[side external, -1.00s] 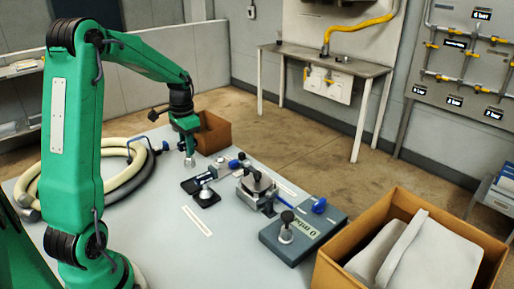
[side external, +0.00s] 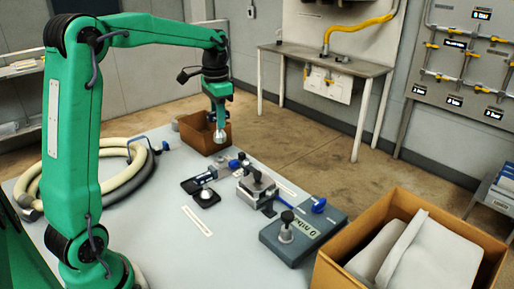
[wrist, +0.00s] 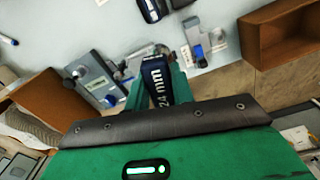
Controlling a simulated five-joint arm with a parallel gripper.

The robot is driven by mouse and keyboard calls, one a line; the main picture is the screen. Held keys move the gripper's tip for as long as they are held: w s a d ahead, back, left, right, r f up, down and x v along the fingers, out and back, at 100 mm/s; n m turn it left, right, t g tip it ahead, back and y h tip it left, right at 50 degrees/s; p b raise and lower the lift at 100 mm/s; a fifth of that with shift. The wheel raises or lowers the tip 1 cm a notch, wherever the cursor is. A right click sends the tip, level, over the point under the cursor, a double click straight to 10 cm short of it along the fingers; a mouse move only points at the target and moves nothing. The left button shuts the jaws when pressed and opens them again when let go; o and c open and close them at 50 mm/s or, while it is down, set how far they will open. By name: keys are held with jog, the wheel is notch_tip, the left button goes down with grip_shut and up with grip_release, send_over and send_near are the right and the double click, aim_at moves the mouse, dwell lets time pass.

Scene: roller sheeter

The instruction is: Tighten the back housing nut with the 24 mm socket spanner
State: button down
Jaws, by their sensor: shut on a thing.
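My gripper (side external: 218,108) is shut on the 24 mm socket spanner and holds it above the table, in front of the small cardboard box. The spanner's silver socket (side external: 220,136) points down in the side view. Its dark blue handle (wrist: 156,82), marked 24 mm, shows between the jaws in the wrist view. A metal roller unit (side external: 256,189) with a dark knob on top stands on the table, below and right of the gripper. A smaller block with blue parts (side external: 238,163) sits behind it. I cannot make out the back housing nut itself. The socket is apart from both units.
A blue-grey box with a black knob (side external: 303,238) stands at the table's front right. A large cardboard box (side external: 440,215) is at right. The small cardboard box (side external: 198,134) stands at the back. A coiled hose (side external: 120,178) lies at left.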

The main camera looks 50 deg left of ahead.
jog(key=w+d+m, duration=0.2)
jog(key=d, duration=0.6)
jog(key=w+d+m, duration=0.2)
jog(key=w+d, duration=0.1)
jog(key=d, duration=0.6)
jog(key=shift+s+a+f, duration=0.1)
jog(key=shift+a+f, duration=0.05)
jog(key=shift+f, duration=1.1)
jog(key=shift+a+f, duration=0.15)
jog(key=shift+f, duration=1.1)
jog(key=shift+f, duration=0.15)
jog(key=shift+f, duration=2.1)
jog(key=shift+f, duration=1.4)
jog(key=shift+m, duration=1.6)
